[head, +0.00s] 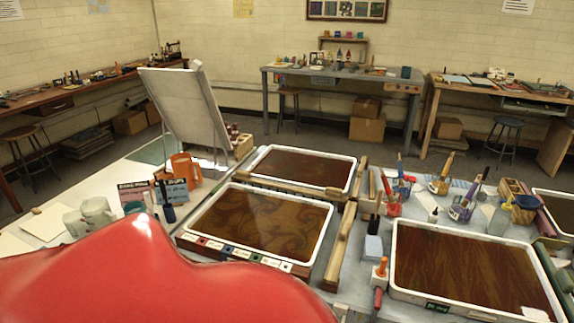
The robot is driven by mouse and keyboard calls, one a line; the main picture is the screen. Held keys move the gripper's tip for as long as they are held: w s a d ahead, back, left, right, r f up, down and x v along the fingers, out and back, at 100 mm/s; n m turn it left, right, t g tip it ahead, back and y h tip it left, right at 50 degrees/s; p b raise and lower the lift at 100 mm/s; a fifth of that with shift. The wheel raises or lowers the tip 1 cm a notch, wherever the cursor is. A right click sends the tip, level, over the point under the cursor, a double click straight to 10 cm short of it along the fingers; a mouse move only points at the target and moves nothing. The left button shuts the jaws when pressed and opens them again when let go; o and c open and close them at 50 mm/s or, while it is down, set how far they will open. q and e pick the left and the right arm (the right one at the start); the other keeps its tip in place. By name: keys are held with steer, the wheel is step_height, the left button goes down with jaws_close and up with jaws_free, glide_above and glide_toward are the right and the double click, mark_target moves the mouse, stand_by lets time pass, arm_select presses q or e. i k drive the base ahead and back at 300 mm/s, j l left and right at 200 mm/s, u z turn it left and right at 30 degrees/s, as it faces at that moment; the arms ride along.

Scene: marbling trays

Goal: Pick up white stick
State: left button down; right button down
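I cannot make out a white stick for certain in the head view. The worktable (345,285) holds trays of dark swirled liquid: a near left tray (190,218), a back tray (352,172) and a right tray (392,262). A small white piece (534,314) lies at the front right corner of the right tray. Neither of my grippers is in view. A large glossy red shape (150,275) fills the lower left and hides part of the table; I cannot tell what it is.
A white board (185,105) stands tilted at the back left, by an orange jug (186,168). Pale mugs (97,212) stand at left. Wooden bars (342,245) lie between the trays. Jars with tools (440,184) crowd the right back. Side benches (340,73) line the walls.

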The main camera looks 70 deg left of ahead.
mark_target(148, 199)
steer(key=u, duration=3.1)
steer(key=i+j+z, duration=0.6)
steer(key=j, duration=0.15)
